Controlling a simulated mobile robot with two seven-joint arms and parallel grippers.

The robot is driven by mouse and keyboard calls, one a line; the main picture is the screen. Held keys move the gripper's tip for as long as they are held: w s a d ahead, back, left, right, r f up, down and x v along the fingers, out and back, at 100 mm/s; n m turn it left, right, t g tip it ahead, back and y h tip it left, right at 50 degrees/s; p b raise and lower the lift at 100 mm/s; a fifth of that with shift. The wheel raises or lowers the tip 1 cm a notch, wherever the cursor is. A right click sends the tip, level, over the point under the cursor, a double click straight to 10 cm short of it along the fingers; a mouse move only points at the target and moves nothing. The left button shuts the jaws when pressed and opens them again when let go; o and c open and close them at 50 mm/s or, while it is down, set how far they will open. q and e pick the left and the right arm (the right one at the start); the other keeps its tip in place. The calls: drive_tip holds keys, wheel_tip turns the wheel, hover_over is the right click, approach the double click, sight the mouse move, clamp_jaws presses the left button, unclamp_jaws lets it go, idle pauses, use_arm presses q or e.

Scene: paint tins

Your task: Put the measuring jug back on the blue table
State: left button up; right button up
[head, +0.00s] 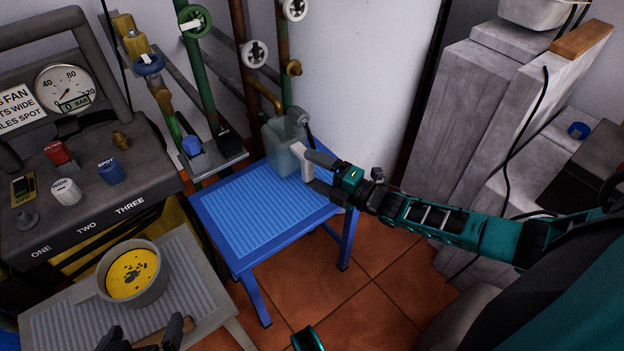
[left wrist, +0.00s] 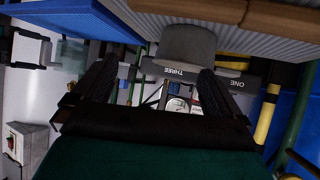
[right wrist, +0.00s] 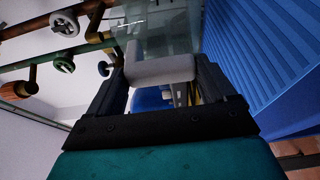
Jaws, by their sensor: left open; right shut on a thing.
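The measuring jug is a clear, greenish vessel (head: 282,150) with a pale handle (head: 305,160), at the back right corner of the blue table (head: 232,247). My right gripper (head: 311,172) is shut on its handle from the right. In the right wrist view the grey handle (right wrist: 160,68) sits between the fingers and the clear jug body (right wrist: 165,28) rises beyond. The jug looks upright; I cannot tell whether its base touches the tabletop. My left gripper (head: 146,340) is open and empty at the lower edge of the head view.
A grey pot of yellow paint (head: 158,292) stands on a ribbed grey table (head: 60,325) near my left gripper. A control panel (head: 90,205) is at left. Valved pipes (head: 205,85) and a white cylinder (head: 350,70) stand behind the blue table. Most of the blue tabletop is clear.

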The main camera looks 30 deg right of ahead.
sight(312, 179)
drive_tip(key=shift+w+a, duration=0.35)
drive_tip(key=shift+w, duration=0.3)
use_arm(q)
drive_tip(key=shift+d+f+b, duration=0.2)
drive_tip(key=shift+f+b, duration=0.55)
drive_tip(key=shift+b, duration=0.3)
use_arm(e)
wheel_tip(312, 179, down, 3)
use_arm(q)
drive_tip(key=shift+d+r, duration=0.1)
drive_tip(key=shift+r, duration=0.2)
drive_tip(key=shift+f, duration=0.25)
use_arm(e)
drive_tip(key=shift+f, duration=0.2)
use_arm(q)
drive_tip(key=shift+w+r, duration=0.1)
drive_tip(key=shift+r, duration=0.05)
use_arm(e)
drive_tip(key=o, duration=1)
drive_tip(key=shift+s, duration=0.1)
